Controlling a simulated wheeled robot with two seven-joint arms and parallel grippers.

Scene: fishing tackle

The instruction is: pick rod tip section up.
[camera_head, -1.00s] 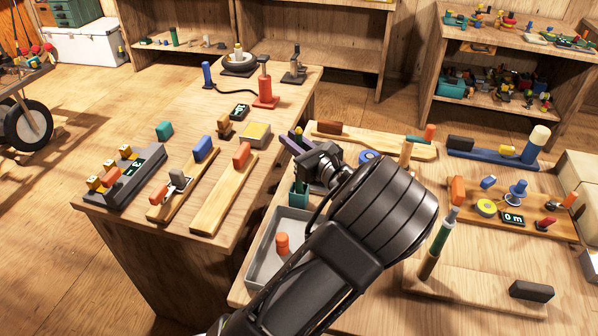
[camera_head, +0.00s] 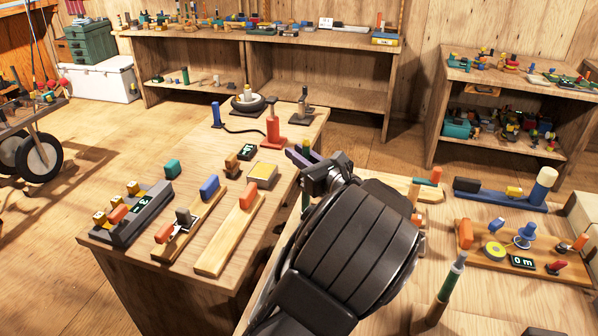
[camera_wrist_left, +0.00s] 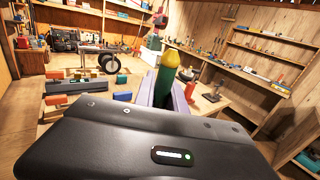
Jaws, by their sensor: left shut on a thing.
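My left gripper (camera_head: 304,156) is shut on a green cylindrical piece, which I take to be the rod tip section (camera_wrist_left: 166,84). In the left wrist view this piece stands up between the purple fingers and has a yellow rounded end. In the head view only small green parts of it show beside the fingers, and my wrist hides much of the rest. The gripper is above the tables, near the gap between them. My right gripper is not in view.
The left table (camera_head: 207,282) carries a dark block (camera_head: 131,215) with a display, wooden boards with coloured blocks, and a red stand (camera_head: 273,128). On the right table, a green-and-brown rod piece (camera_head: 447,285) stands upright near a wooden board (camera_head: 485,258). Shelves line the back.

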